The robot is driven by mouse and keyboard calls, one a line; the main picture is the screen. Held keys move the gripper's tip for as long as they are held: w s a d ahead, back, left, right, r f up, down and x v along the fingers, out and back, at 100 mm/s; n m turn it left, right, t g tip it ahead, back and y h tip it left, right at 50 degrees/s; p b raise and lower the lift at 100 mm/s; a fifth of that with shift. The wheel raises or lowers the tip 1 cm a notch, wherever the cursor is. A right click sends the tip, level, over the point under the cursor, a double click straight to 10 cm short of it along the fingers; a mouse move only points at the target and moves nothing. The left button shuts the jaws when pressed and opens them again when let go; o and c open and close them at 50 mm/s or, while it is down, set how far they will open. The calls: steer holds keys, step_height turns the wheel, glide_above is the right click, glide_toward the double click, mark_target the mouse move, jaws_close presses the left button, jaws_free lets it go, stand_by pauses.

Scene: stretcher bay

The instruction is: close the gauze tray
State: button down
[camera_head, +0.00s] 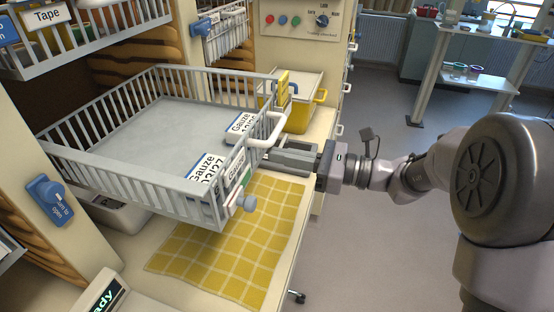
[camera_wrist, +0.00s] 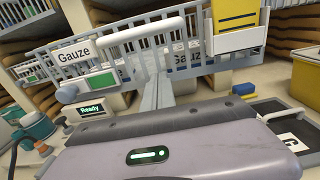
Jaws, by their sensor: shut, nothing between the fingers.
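The gauze tray (camera_head: 100,165) is a pale grey wire basket, pulled well out of the shelf unit over the counter. Two white packets lie in its front part; one reads Gauze (camera_head: 205,172). A white bar handle (camera_head: 272,135) stands out from its front face.
A yellow checked cloth (camera_head: 235,235) lies on the counter under the tray's front. A yellow bin (camera_head: 300,112) stands behind the tray's right side. A blue turn-to-open knob (camera_head: 50,198) is on the left post. The Tape basket (camera_head: 90,45) hangs above.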

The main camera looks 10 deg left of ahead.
mark_target(162, 136)
steer(key=shift+w+a, duration=0.15)
steer(key=shift+a, duration=0.6)
steer(key=shift+a+r, duration=0.1)
steer(key=shift+a, duration=0.4)
steer(key=a+p, duration=0.2)
steer(key=a, duration=0.7)
steer(key=w+a+p, duration=0.1)
steer(key=a+p, duration=0.1)
steer(key=a, duration=0.7)
steer(key=w+a+p, duration=0.1)
steer(key=a+p, duration=0.2)
steer(key=a, duration=0.6)
steer(key=shift+w+a, duration=0.15)
steer(key=shift+a, duration=0.4)
steer(key=shift+r, duration=0.2)
